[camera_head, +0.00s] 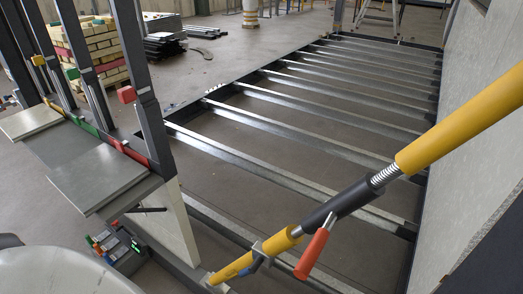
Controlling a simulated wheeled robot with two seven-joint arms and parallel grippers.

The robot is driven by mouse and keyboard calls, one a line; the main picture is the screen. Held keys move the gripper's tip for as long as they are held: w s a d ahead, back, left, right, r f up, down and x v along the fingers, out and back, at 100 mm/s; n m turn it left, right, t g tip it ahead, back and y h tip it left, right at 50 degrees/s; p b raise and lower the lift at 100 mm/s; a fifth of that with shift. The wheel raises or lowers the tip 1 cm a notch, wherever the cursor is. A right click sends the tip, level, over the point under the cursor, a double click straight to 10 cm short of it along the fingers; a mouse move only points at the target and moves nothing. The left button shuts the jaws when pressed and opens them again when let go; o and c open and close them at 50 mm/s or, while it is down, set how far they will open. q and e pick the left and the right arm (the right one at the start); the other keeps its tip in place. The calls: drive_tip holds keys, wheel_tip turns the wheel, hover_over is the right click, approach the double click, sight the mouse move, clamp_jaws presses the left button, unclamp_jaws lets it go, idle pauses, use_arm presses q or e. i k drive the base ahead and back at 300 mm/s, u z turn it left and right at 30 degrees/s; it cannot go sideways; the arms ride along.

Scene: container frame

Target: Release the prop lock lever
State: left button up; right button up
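A yellow prop (460,118) runs diagonally from the upper right down to a foot at the bottom centre. A dark grey sleeve (340,204) and a threaded section (384,177) sit along its middle. A lever with a red grip (311,254) hangs from the lower end of the sleeve, pointing down and slightly left. Nothing touches the red lever. Neither of my grippers shows in this view.
A steel floor frame (270,179) with several cross bars lies behind the prop. A pale wall panel (463,160) stands at the right. A rack with grey plates (98,177) and posts stands at the left. Stacked yellow beams (100,45) lie farther back.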

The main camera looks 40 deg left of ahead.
sight(253, 268)
drive_tip(key=z, duration=0.15)
drive_tip(key=k, duration=0.35)
drive_tip(key=u, duration=0.5)
drive_tip(key=i, duration=0.3)
drive_tip(key=u, duration=0.8)
